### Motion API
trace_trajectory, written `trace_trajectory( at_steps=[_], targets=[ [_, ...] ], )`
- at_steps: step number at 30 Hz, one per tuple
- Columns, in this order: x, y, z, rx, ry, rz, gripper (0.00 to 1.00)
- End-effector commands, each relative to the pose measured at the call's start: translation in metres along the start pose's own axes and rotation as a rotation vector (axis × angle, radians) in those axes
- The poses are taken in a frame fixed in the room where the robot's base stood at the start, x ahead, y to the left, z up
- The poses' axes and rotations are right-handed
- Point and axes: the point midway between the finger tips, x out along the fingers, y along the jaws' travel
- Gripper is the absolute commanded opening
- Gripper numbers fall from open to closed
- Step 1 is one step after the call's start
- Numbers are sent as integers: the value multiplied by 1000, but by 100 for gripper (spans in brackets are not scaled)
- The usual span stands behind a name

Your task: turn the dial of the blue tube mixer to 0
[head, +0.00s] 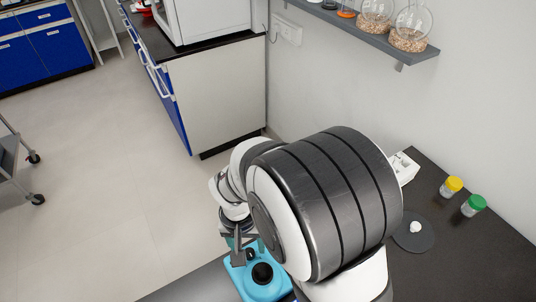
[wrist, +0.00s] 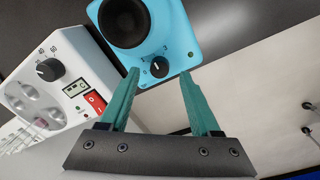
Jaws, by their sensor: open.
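The blue tube mixer (wrist: 180,40) is at the top of the wrist view, with a round black cup (wrist: 124,20) on it. Its small black dial (wrist: 159,67) is on the face toward me, with white scale marks around it.
A white device (wrist: 45,80) with a black knob and a red switch stands close left of the mixer in the wrist view. In the head view, a yellow-capped jar (head: 451,187), a green-capped jar (head: 473,206) and a dark round pad (head: 414,238) are on the black bench at right.

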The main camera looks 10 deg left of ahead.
Motion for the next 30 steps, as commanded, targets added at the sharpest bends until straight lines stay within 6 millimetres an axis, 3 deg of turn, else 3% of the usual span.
trace_trajectory(
  at_steps=[6,15,25,30],
  targets=[
    [21,0,0,0,0,0,64],
    [23,0,0,1,0,0,62],
    [23,0,0,1,1,0,3],
    [23,0,0,1,1,0,0]
  ],
)
